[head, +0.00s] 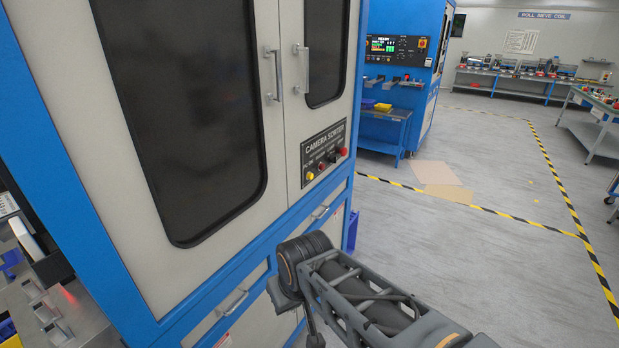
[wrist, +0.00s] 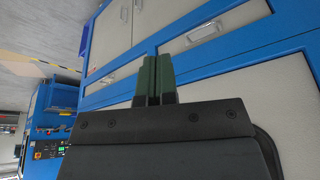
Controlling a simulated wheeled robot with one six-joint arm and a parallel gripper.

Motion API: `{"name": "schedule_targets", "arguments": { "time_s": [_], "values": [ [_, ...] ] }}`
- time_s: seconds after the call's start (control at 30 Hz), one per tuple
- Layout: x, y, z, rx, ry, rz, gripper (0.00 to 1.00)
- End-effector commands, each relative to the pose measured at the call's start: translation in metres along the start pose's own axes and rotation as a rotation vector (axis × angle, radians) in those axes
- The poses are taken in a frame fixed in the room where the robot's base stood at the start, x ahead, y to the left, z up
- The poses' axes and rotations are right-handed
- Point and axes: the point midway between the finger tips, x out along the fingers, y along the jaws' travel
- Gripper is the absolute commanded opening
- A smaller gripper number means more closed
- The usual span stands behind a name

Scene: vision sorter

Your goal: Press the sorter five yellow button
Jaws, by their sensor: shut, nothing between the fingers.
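The yellow button (head: 310,176) is at the left end of the button row on the dark "CAMERA SORTER" panel (head: 324,152). The panel is on the right door of the blue and white sorter cabinet (head: 275,215). Black buttons and a red button (head: 343,152) sit to its right. My arm reaches up from the bottom of the head view, below and in front of the panel. My gripper (wrist: 157,75) shows in the wrist view with its green fingers together, empty, in front of the cabinet's lower drawers. The panel is not visible in the wrist view.
Door handles (head: 273,75) and drawer handles (head: 235,302) stick out from the cabinet front. Another blue machine (head: 400,75) with a shelf stands behind. The grey floor to the right is mostly open, with black and yellow tape (head: 565,200) and flat cardboard (head: 430,173).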

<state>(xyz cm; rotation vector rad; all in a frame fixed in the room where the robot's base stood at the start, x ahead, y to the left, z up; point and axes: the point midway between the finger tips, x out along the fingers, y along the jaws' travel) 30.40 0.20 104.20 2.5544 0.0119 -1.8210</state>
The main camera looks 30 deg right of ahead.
Motion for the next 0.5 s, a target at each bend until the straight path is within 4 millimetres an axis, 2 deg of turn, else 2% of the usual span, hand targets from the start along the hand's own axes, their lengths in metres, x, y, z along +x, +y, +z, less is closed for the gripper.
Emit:
{"name": "schedule_targets", "arguments": {
  "time_s": [0.13,0.27,0.37,0.5],
  "values": [
    [0.005,0.009,-0.024,-0.009,0.057,0.027,0.0],
    [0.016,0.038,-0.076,-0.035,0.188,0.096,0.0],
    [0.028,0.076,-0.127,-0.077,0.322,0.178,0.0],
    [0.045,0.139,-0.193,-0.166,0.517,0.317,0.0]
  ]
}}
